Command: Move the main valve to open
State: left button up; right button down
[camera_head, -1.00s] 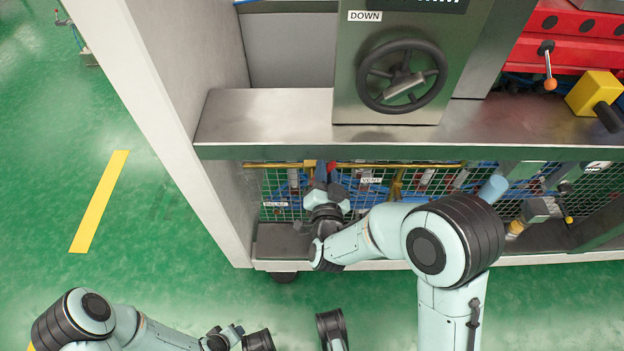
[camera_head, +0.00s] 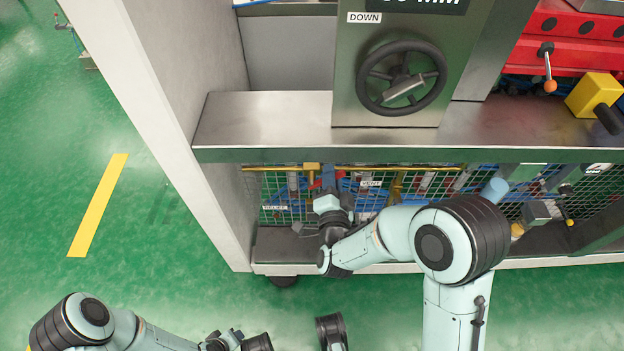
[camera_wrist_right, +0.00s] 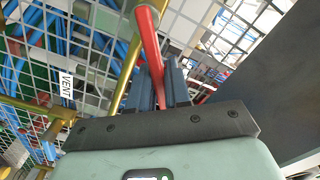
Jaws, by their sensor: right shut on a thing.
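A red lever handle (camera_wrist_right: 148,38) on a brass-coloured pipe shows in the right wrist view, running down between my right gripper's fingers. My right gripper (camera_wrist_right: 158,88) is shut on this handle. In the head view the right gripper (camera_head: 328,182) reaches in below the steel ledge at the mesh guard, and its wrist hides most of the valve. A VENT label (camera_head: 371,183) is to the right of the gripper. My left gripper (camera_head: 228,337) is low in the head view, away from the machine; its fingers are too unclear to judge.
The steel ledge (camera_head: 265,120) overhangs the gripper. A black handwheel (camera_head: 402,78) stands above it. A pale frame post (camera_head: 165,110) bounds the left side.

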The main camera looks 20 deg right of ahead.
jog(key=shift+f, duration=0.15)
jog(key=m, duration=0.1)
jog(key=f+m, duration=0.1)
jog(key=m, duration=0.1)
jog(key=shift+s+d+f+m, duration=0.15)
jog(key=shift+d+f+m, duration=0.1)
jog(key=shift+d+m, duration=0.05)
jog(key=f+m, duration=0.1)
jog(key=m, duration=0.1)
jog(key=shift+d+f+m, duration=0.1)
jog(key=shift+f+m, duration=0.1)
jog(key=shift+m, duration=0.2)
jog(key=c, duration=1)
grip_release()
jog(key=shift+r, duration=0.1)
